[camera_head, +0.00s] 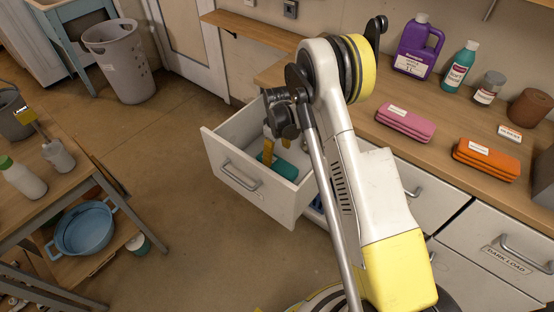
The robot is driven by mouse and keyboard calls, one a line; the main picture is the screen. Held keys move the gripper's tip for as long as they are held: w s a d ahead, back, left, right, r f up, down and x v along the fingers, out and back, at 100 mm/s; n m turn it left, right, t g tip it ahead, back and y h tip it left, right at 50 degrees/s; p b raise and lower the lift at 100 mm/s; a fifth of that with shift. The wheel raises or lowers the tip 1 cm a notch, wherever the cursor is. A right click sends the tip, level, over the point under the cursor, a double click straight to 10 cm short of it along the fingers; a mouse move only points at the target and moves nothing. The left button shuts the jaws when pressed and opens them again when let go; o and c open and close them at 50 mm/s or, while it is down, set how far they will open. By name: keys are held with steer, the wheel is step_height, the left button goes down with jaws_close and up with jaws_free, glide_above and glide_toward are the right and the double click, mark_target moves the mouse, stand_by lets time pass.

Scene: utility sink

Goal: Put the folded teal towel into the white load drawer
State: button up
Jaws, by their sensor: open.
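The folded teal towel (285,169) lies inside a pulled-out white drawer (238,185) under the counter, in the head view. No label shows on this drawer's front, so I cannot read its name. My gripper (267,150) reaches down into the drawer, with its yellow fingers at the towel's left end. It is open. I cannot tell whether the fingers touch the towel, and my arm hides part of the drawer's right side.
A pink folded towel (405,124) and an orange one (487,159) lie on the counter, near a purple jug (417,50) and a teal bottle (459,68). A shut drawer labelled "DARK LOAD" (483,238) is at right. A side table (62,188) stands left; floor between is clear.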

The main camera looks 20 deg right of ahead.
step_height(320, 180, up, 4)
steer(key=shift+p, duration=0.5)
step_height(320, 180, up, 12)
steer(key=m+t, duration=0.1)
glide_above(277, 162)
steer(key=s, duration=0.2)
steer(key=s+r+m+t, duration=0.2)
steer(key=s+r, duration=0.6)
steer(key=r, duration=0.4)
steer(key=s+r+m+t, duration=0.2)
steer(key=s+r, duration=0.1)
steer(key=s, duration=0.7)
steer(key=s+r+m+t, duration=0.2)
steer(key=s+r, duration=0.1)
steer(key=s, duration=0.7)
steer(key=shift+r, duration=0.25)
